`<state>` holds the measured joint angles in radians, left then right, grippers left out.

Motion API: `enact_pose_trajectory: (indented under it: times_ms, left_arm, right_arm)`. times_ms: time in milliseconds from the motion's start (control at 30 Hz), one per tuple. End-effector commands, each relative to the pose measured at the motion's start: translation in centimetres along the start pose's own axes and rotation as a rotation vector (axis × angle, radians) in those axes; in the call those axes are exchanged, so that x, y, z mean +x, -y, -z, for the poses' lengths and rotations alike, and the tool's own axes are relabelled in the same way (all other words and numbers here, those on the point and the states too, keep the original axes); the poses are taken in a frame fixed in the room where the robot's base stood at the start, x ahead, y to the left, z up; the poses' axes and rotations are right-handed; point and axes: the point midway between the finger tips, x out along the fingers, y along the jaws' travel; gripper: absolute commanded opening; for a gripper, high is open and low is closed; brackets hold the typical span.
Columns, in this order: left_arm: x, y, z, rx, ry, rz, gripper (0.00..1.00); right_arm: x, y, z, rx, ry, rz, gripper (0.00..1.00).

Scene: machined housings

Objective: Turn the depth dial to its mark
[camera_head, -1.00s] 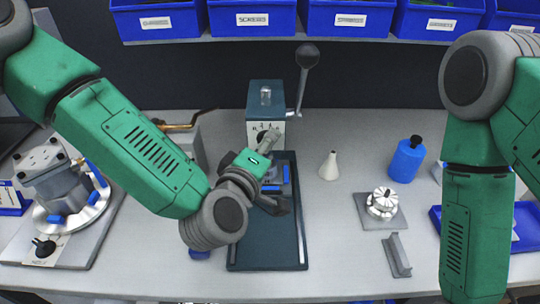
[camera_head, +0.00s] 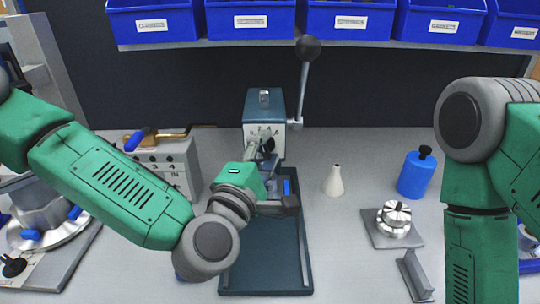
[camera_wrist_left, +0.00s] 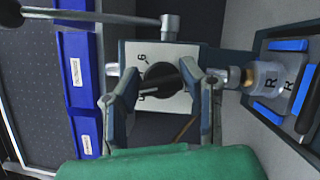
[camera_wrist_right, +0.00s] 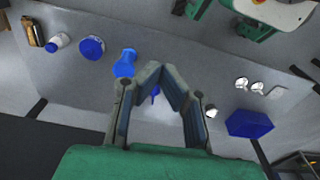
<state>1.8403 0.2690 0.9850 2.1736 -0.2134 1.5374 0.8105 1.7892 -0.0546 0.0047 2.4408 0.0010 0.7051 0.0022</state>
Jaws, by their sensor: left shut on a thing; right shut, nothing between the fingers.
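The depth dial (camera_wrist_left: 160,79) is a black round knob with a light pointer line, on a white numbered face (camera_wrist_left: 140,55) of a blue-grey machine head (camera_head: 264,108). In the left wrist view my left gripper (camera_wrist_left: 155,88) has its two fingers on either side of the knob, shut on it. In the head view my left gripper (camera_head: 262,155) reaches up to the dial and partly hides it and its face. Which mark the pointer meets is too small to tell. My right gripper (camera_wrist_right: 161,75) is shut and empty, with its fingertips together; only its arm shows in the head view.
A lever with a black ball (camera_head: 308,47) rises right of the machine head. A dark tray-like base (camera_head: 262,276) lies below. A grey box (camera_head: 165,165) stands left; a white cone (camera_head: 334,181) and blue bottle (camera_head: 414,174) stand right. Blue bins (camera_head: 250,17) hang above.

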Motion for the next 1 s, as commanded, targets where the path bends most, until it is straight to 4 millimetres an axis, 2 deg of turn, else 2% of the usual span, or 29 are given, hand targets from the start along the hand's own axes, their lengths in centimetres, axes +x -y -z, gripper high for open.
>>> enact_pose_trajectory:
  times_ms: [33, 433, 467, 500, 833, 1000]
  left_arm:
    - [-0.1, 0.6, 0.6, -0.002, -0.013, 0.012, 0.06]
    - [-0.2, 0.7, 0.5, -0.006, -0.012, 0.012, 0.06]
    - [-0.2, 0.7, 0.5, -0.006, -0.012, 0.012, 0.42]
    - [-0.2, 0.7, 0.5, -0.006, -0.012, 0.012, 0.55]
    - [-0.1, 0.4, -0.1, -0.004, -0.005, 0.006, 0.55]
    - [-1.9, 0.4, -0.1, -0.005, -0.003, 0.007, 0.55]
  right_arm:
    - [0.1, 0.0, 0.0, 0.0, 0.0, 0.0, 0.0]
    - [0.1, 0.0, 0.0, 0.0, 0.0, 0.0, 0.0]
    - [0.1, 0.0, 0.0, 0.0, 0.0, 0.0, 0.0]
    - [0.1, 0.0, 0.0, 0.0, 0.0, 0.0, 0.0]
    - [0.1, 0.0, -0.2, 0.0, -0.002, 0.0, 0.0]
    - [0.1, 0.0, -0.2, 0.0, -0.003, 0.0, 0.0]
